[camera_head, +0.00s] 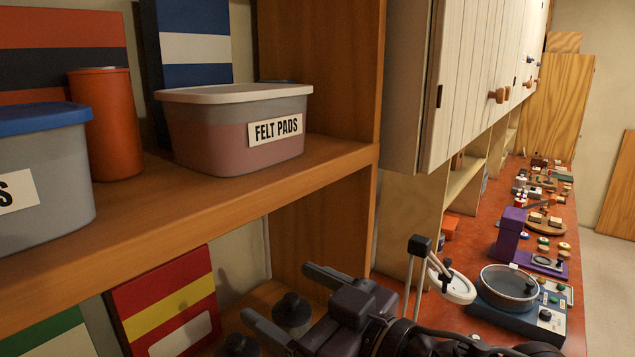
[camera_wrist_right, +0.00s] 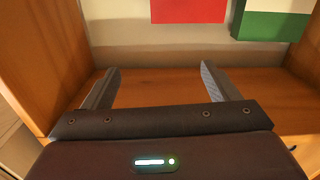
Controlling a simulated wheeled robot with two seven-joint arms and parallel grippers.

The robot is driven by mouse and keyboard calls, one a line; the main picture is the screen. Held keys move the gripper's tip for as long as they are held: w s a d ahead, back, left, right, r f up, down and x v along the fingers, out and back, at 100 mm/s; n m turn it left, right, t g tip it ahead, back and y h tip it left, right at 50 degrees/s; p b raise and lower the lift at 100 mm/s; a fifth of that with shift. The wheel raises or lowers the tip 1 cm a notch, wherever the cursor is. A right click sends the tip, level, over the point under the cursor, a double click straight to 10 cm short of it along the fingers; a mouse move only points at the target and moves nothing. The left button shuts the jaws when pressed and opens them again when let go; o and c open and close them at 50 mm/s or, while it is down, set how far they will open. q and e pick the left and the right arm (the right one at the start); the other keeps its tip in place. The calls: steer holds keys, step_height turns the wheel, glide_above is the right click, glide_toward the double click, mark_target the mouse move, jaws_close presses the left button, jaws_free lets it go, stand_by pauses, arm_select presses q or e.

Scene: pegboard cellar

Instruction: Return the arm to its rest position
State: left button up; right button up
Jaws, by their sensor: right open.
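My right gripper (camera_head: 285,300) reaches into the lower shelf bay from the bottom of the head view. Its two fingers are spread apart with nothing between them. In the right wrist view the gripper (camera_wrist_right: 155,88) is also open and empty, facing the back of the wooden shelf bay (camera_wrist_right: 240,92). Dark knobbed objects (camera_head: 292,308) stand on the lower shelf by the fingers in the head view. I cannot tell whether they touch the gripper. My left gripper does not show.
The upper shelf (camera_head: 230,200) holds a bin labelled FELT PADS (camera_head: 235,130), a blue-lidded bin (camera_head: 45,165) and an orange cylinder (camera_head: 104,125). A red and yellow box (camera_head: 165,305) stands below. To the right, a cluttered red bench (camera_head: 480,230) runs under white cabinets (camera_head: 470,70).

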steer(key=w+d+f+m+t+h, duration=0.3)
steer(key=w+d+f+m+h, duration=0.1)
steer(key=d+f, duration=0.1)
steer(key=s+d+f+m+g+h, duration=0.2)
steer(key=d+f+g+h, duration=0.15)
steer(key=d+f, duration=0.55)
steer(key=s+d+f+m+g+h, duration=0.25)
steer(key=d+f+h, duration=0.2)
steer(key=f, duration=0.85)
steer(key=s+d+f+g+h, duration=0.2)
steer(key=s+d+f+g, duration=0.25)
steer(key=s+f, duration=0.45)
step_height(320, 180, down, 35)
steer(key=s+g+b, duration=0.2)
steer(key=s+b, duration=0.1)
steer(key=b, duration=0.3)
steer(key=s+d+f+b, duration=0.2)
steer(key=s+f+b, duration=0.2)
steer(key=s+f, duration=1.5)
step_height(320, 180, down, 4)
steer(key=shift+d+r+g+b, duration=0.1)
steer(key=shift+d+g+b, duration=0.2)
steer(key=shift+d+g, duration=0.05)
